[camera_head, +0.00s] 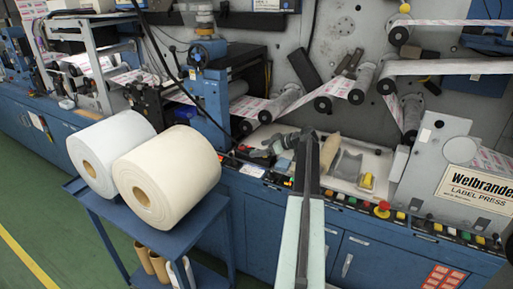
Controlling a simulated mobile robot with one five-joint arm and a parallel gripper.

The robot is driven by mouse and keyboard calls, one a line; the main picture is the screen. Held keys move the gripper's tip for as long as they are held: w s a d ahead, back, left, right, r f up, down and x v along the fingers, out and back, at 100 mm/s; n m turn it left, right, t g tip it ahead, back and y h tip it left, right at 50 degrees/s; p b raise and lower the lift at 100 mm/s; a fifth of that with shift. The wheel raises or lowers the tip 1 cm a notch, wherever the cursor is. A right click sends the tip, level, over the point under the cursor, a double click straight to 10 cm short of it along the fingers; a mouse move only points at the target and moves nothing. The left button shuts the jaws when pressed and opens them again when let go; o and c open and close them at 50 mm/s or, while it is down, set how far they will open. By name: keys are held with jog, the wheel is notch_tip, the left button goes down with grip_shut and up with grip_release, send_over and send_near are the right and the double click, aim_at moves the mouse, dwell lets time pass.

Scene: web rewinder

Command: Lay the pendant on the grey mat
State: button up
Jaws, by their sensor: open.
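My arm reaches up from the bottom middle, and its dark upper link crosses in front of the work shelf. My gripper (268,149) shows small at the shelf's left part, open, with nothing clearly between its fingers. A flat grey piece (347,166), which looks like the grey mat, lies on the pale shelf right of my arm. A small yellow item (367,181) sits at its right edge; I cannot tell whether it is the pendant. A tan, rounded object (330,150) lies between my arm and the grey piece.
A blue cart (150,235) with two big paper rolls (168,178) stands at the left front. A row of buttons, with a red knob (382,209), lines the shelf's front edge. Rollers and web (338,88) hang above. A tilted sign panel (468,175) bounds the right.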

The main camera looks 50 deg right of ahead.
jog(key=p+v, duration=0.3)
jog(key=v, duration=0.5)
jog(key=shift+s+r, duration=0.2)
jog(key=shift+s, duration=0.05)
